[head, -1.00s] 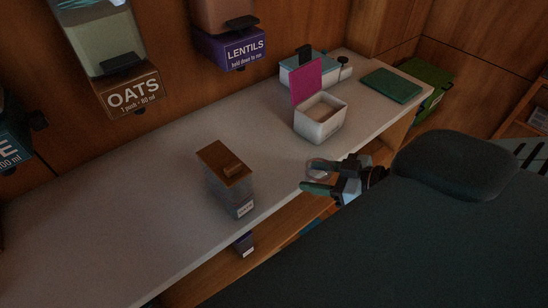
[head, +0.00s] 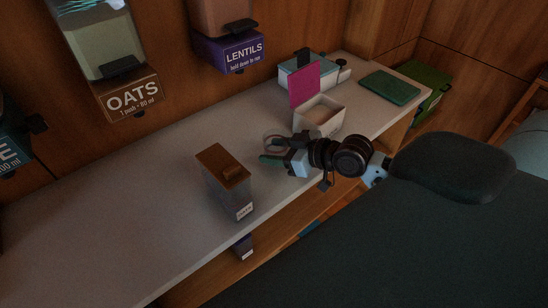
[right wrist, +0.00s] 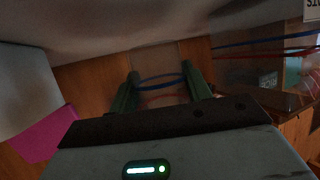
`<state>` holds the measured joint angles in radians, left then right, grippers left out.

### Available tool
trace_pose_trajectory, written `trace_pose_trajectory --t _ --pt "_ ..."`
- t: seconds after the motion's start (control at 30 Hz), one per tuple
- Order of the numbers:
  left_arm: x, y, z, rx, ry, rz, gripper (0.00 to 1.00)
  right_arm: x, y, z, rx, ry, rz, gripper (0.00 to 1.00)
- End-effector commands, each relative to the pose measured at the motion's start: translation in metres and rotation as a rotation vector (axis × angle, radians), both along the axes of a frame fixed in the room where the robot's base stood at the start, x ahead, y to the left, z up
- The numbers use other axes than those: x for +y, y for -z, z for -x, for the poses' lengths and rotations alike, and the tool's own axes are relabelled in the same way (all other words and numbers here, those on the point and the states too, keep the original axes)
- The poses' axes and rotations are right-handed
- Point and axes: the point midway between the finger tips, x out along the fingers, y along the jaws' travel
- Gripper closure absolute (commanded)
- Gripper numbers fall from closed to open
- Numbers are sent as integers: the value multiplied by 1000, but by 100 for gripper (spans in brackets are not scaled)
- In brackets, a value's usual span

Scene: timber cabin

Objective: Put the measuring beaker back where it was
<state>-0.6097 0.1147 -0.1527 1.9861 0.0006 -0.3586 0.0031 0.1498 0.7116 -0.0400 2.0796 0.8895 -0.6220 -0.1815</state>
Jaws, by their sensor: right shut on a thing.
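The measuring beaker (head: 271,142) is small and clear, and only its rim shows well in the head view. My right gripper (head: 282,149) is shut on it above the counter, between the oats canister and the white box. In the right wrist view the see-through beaker (right wrist: 160,82), with a blue band and a reddish band, sits between the two green fingers of my right gripper (right wrist: 162,88). Its contents cannot be made out. My left gripper is not in view.
On the counter (head: 130,200) stand a clear oats canister (head: 228,190) with a brown lid, an open white box (head: 318,118) with a pink lid, and a green board (head: 390,87). Oats (head: 130,95) and lentils (head: 230,50) dispensers hang on the wall. The left counter is clear.

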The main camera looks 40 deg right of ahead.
Motion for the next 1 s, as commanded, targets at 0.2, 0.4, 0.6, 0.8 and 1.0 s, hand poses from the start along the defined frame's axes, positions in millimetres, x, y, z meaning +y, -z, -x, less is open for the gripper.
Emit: trace_pose_trajectory --t 0.2,0.4,0.6,0.8,1.0 --pt "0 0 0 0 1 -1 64 1 0 -3 0 -1 0 76" --pt "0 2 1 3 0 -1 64 1 23 -8 5 0 -1 76" --pt "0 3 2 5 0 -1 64 1 36 -8 0 0 1 76" --pt "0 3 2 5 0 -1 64 1 36 -8 -1 -1 2 76" --pt "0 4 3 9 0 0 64 1 39 -8 -1 -1 2 45"
